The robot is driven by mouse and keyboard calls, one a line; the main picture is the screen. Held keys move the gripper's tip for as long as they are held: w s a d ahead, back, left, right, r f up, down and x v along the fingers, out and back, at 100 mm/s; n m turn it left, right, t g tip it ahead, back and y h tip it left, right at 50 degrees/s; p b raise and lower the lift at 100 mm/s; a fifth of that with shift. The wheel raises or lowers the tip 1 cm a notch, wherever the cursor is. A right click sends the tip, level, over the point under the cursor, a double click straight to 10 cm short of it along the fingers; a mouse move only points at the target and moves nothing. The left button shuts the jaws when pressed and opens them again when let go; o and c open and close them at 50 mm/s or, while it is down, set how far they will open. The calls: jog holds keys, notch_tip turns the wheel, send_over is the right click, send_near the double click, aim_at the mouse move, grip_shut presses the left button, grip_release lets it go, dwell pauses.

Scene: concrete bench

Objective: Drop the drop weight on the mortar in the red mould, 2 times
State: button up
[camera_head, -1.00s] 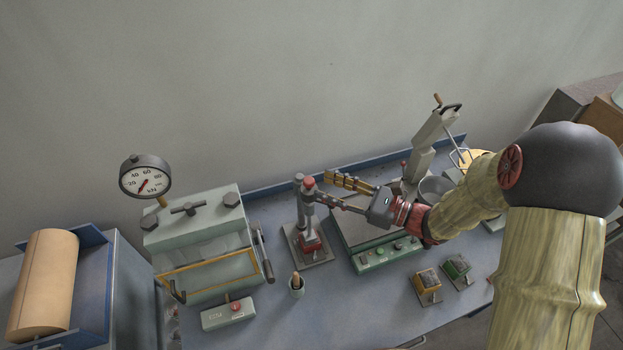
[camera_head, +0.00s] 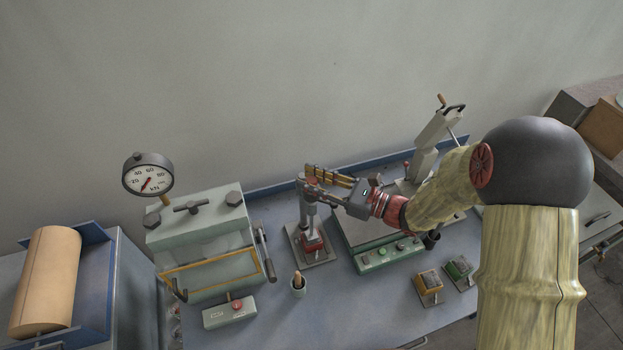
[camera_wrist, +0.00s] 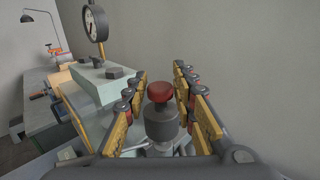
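The drop weight (camera_wrist: 161,122) is a grey cylinder with a red knob on top. In the wrist view it stands upright between the two fingers of my gripper (camera_wrist: 163,105), which look spread on either side of it. In the head view my gripper (camera_head: 322,180) reaches in from the right at the top of the drop stand, and its fingers largely hide the weight. The red mould (camera_head: 313,244) sits on the stand's base plate, below the weight. The mortar inside it is too small to make out.
A grey-green press with a dial gauge (camera_head: 148,175) stands left of the stand.

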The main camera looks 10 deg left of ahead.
jog(key=c, duration=0.6)
grip_shut()
jog(key=shift+w+r+p, duration=0.1)
jog(key=shift+r+p, duration=2.05)
jog(key=shift+r, duration=1.45)
jog(key=o, duration=0.7)
grip_release()
jog(key=shift+o, duration=1.3)
jog(key=shift+f, duration=0.1)
jog(key=shift+d, duration=0.15)
